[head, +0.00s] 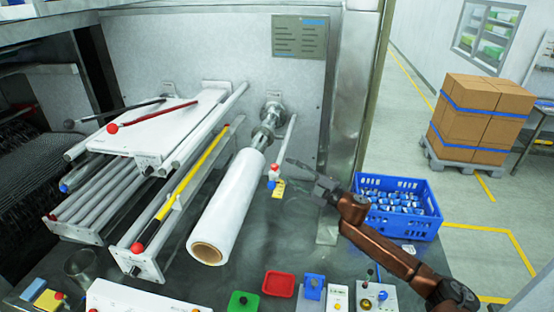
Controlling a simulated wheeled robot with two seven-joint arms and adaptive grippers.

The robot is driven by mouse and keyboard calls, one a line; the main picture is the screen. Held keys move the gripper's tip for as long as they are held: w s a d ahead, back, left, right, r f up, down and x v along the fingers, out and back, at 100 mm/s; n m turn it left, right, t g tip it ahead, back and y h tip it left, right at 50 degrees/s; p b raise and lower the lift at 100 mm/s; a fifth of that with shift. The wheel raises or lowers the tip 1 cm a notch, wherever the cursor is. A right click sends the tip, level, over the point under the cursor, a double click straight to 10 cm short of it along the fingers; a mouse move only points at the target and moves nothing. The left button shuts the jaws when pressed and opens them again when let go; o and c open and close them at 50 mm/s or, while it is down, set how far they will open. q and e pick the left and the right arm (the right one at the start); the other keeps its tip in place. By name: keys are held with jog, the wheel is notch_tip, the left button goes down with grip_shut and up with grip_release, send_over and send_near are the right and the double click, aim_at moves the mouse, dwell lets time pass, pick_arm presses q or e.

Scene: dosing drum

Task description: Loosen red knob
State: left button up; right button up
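A small red knob (274,168) sits at the lower end of a thin grey rod, to the right of the film roll. A yellow tag (278,187) shows just below it. My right gripper (292,163) comes in from the right, with its dark fingers pointing left toward this knob. Its tip looks a short way right of the knob; I cannot tell the depth gap or whether the fingers are apart. Other red knobs show on the roller frame, at its upper bar (112,128) and at its lower front (136,248). My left gripper is not in view.
The white film roll (228,205) is mounted on a spindle left of the knob. A blue crate (408,228) with blue-and-white items stands right, behind my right arm.

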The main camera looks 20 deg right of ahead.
aim_at(277, 168)
jog(key=m+h+p, duration=0.1)
jog(key=m, duration=0.3)
jog(key=a+m+h+p, duration=0.1)
jog(key=m+p, duration=0.1)
jog(key=m, duration=0.3)
jog(key=m+h+p, duration=0.1)
jog(key=m+h, duration=0.1)
jog(key=m, duration=0.3)
jog(key=shift+s+a+f+p, duration=0.2)
jog(key=shift+s+f+p, duration=0.15)
jog(key=p+x, duration=0.1)
jog(key=x, duration=0.5)
jog(key=shift+w+a+p, duration=0.1)
jog(key=shift+w+p, duration=0.2)
jog(key=shift+w, duration=0.1)
grip_shut()
